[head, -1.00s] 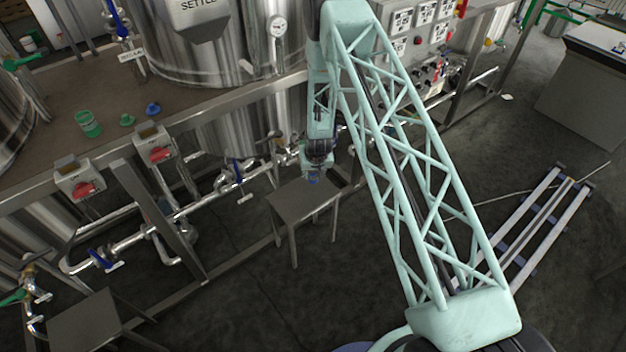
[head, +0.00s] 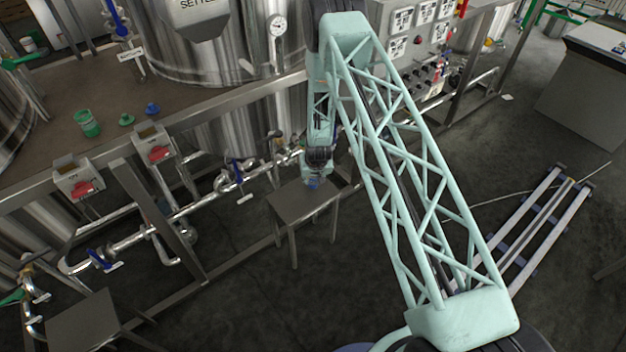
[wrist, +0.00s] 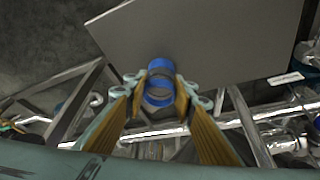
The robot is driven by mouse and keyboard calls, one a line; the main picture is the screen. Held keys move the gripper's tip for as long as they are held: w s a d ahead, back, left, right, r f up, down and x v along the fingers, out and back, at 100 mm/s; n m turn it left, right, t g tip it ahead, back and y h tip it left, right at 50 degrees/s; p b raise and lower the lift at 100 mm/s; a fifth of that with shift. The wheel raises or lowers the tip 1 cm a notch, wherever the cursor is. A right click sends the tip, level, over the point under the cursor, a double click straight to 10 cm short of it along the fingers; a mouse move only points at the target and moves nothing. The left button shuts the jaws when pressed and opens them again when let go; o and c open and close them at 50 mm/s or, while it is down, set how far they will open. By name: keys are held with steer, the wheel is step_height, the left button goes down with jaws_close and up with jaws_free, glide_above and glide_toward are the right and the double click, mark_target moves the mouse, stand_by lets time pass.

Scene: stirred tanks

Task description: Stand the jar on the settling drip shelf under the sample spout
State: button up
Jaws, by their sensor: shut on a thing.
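The jar (wrist: 160,70) shows in the wrist view as a blue-rimmed, partly clear round thing between the fingertips. My gripper (wrist: 157,96) is shut on it. In the head view my gripper (head: 316,178) hangs over the back part of the grey drip shelf (head: 297,208), below the settling tank (head: 200,55). The shelf plate also fills the top of the wrist view (wrist: 225,35), behind the jar. I cannot tell whether the jar touches the plate. The sample spout is not clear; the gripper and arm cover that spot.
A steel frame rail (head: 235,100) and pipes with blue-handled valves (head: 235,172) run behind the shelf. A second grey shelf (head: 85,322) stands at the lower left. A green jar (head: 88,124) and two caps sit on the deck. The floor in front is clear.

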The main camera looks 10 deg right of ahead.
steer(key=shift+f, duration=0.15)
steer(key=o, duration=0.8)
steer(key=shift+o, duration=0.2)
steer(key=p+v, duration=0.1)
steer(key=v, duration=1.1)
steer(key=shift+w, duration=0.1)
steer(key=shift+r, duration=0.3)
stand_by(0.4)
